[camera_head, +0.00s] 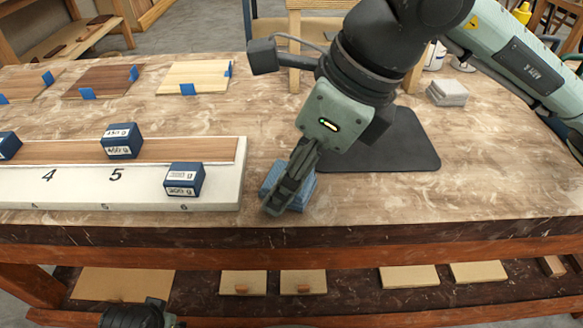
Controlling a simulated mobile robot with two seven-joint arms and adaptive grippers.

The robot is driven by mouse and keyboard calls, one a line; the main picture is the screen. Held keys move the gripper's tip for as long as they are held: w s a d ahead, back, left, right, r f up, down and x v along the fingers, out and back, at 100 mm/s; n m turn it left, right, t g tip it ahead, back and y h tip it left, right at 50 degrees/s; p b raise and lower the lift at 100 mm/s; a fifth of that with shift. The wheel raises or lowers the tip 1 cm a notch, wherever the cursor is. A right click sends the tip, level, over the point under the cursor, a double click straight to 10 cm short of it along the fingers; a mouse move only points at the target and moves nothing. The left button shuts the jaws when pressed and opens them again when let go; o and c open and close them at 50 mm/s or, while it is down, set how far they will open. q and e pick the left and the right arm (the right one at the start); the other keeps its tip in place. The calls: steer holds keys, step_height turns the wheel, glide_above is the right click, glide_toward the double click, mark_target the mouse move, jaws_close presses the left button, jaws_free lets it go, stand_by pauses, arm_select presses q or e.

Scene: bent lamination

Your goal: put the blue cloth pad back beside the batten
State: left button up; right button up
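The blue cloth pad (307,190) lies folded on the table, just right of the white board's end and near the front edge. The batten (200,150) is a long wooden strip on the white board (90,187) at left. My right gripper (277,203) reaches down over the pad, its dark fingers at the pad and hiding its middle. I cannot tell whether the fingers are closed on the pad. A dark part of my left arm shows at the bottom left; its gripper fingers are not in view.
Blue weight blocks (122,141) stand on the batten, and another (184,180) is on the board at its right end. A dark mat (400,145) lies behind my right gripper. Grey folded cloths (447,92) and wooden panels (195,78) lie farther back. The front right is clear.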

steer(key=shift+r, duration=0.2)
arm_select(q)
steer(key=shift+d+f+p, duration=0.1)
steer(key=shift+f+p, duration=0.2)
steer(key=shift+f, duration=0.6)
arm_select(e)
steer(key=v, duration=1.2)
